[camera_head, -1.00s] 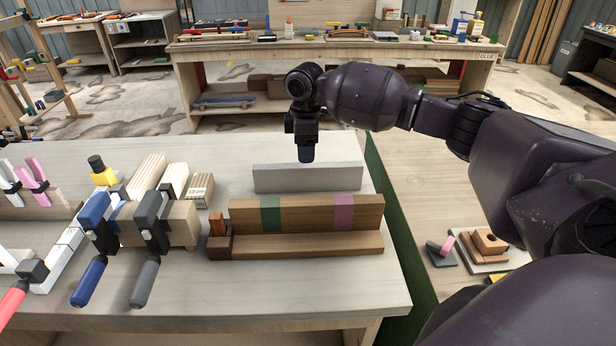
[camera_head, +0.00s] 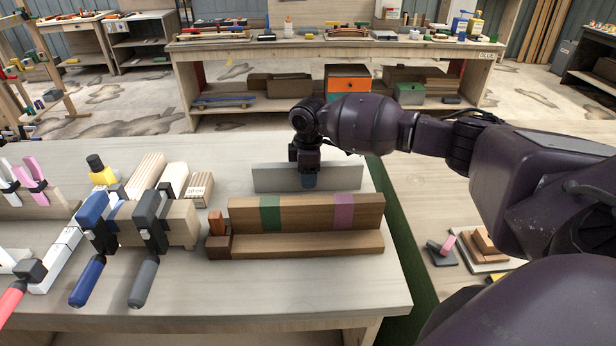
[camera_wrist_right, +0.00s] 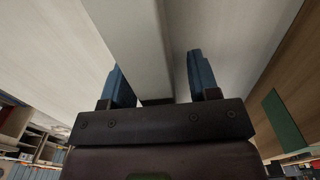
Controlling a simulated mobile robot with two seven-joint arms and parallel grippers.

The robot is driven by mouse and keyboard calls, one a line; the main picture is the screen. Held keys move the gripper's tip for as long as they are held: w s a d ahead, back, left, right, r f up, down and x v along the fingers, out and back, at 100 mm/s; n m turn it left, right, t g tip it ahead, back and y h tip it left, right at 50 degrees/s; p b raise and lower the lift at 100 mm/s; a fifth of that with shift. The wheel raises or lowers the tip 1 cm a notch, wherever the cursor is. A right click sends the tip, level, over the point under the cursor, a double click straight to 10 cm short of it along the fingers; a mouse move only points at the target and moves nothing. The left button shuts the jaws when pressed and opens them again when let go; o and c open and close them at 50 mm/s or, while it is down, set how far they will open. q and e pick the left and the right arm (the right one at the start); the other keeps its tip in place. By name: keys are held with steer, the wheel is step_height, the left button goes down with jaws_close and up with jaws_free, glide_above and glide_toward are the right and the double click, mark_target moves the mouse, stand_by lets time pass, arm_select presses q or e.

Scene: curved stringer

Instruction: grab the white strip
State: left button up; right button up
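The white strip (camera_head: 345,177), a pale grey-white board, stands on its long edge on the near workbench, behind a brown wooden piece. In the right wrist view the strip (camera_wrist_right: 137,40) runs between the two blue fingers of the gripper (camera_wrist_right: 161,83). The fingers are apart, with a visible gap between the strip and the right-hand finger. Contact on the left-hand side is unclear. My left gripper is not in view.
The brown wooden piece (camera_head: 300,245) with green and pink bands lies just in front of the strip. Blue (camera_head: 90,278) and grey-handled clamps (camera_head: 146,280) stand to the left. Small blocks (camera_head: 485,245) lie on the surface at right. The bench front is clear.

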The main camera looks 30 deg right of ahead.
steer(key=c, duration=1)
steer(key=shift+r, duration=0.1)
jaws_close()
steer(key=shift+r, duration=0.1)
